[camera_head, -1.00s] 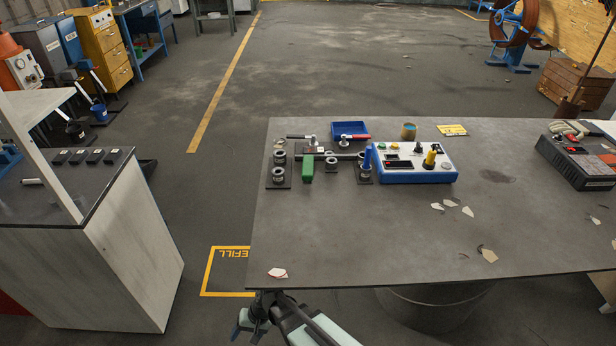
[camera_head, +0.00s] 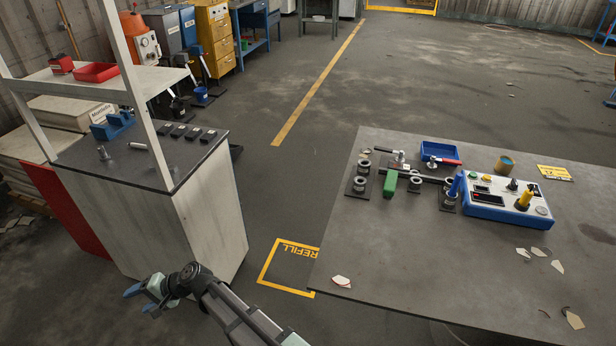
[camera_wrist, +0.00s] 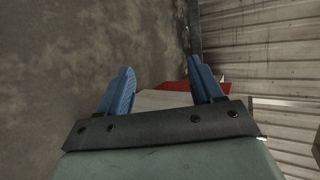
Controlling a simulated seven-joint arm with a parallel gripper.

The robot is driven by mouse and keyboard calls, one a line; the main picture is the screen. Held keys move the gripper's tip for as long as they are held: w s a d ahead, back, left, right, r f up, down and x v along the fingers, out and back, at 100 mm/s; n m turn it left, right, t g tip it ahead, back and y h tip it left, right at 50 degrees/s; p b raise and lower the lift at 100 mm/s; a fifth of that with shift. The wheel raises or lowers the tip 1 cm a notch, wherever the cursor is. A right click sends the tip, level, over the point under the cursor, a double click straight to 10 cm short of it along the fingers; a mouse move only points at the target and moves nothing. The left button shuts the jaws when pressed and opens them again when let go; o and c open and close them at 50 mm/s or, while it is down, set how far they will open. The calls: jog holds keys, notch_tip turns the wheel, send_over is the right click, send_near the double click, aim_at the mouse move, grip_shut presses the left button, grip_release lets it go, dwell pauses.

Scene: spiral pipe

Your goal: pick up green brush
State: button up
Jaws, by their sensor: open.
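A small green block-like object (camera_head: 390,183) stands at the left part of the grey table (camera_head: 400,260), among metal fittings. It is the only green item of that size on the table, but I see no bristles and cannot tell if it is the brush. My gripper (camera_head: 139,296) is at the lower left in the head view, in front of the white cabinet and far from the table top. In the wrist view my gripper (camera_wrist: 161,72) has its two blue fingers apart, with nothing between them.
A white cabinet (camera_head: 215,215) with a dark top and shelf stands at left. Floor shows between it and the table. On the table are a blue tray (camera_head: 438,150), a control box (camera_head: 508,200), a tin (camera_head: 504,165), dark fittings (camera_head: 358,184) and pale flakes (camera_head: 574,320).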

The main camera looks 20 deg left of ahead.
jog(key=w+r+n, duration=0.1)
jog(key=w+r, duration=0.8)
jog(key=w+d+r+t+h, duration=0.2)
jog(key=w+d+r, duration=0.2)
jog(key=w+d, duration=0.7)
jog(key=w+d+r+t+h, duration=0.1)
jog(key=w+d+r+h, duration=0.2)
jog(key=w+d+r, duration=0.7)
jog(key=m+t+h, duration=0.2)
jog(key=m+h, duration=0.2)
jog(key=h, duration=0.2)
send_near(391, 180)
jog(key=f, duration=0.3)
jog(key=shift+w+a+f, duration=0.1)
jog(key=shift+a+f, duration=0.15)
jog(key=shift+f, duration=0.1)
jog(key=shift+d+f, duration=0.15)
jog(key=shift+f, duration=2.45)
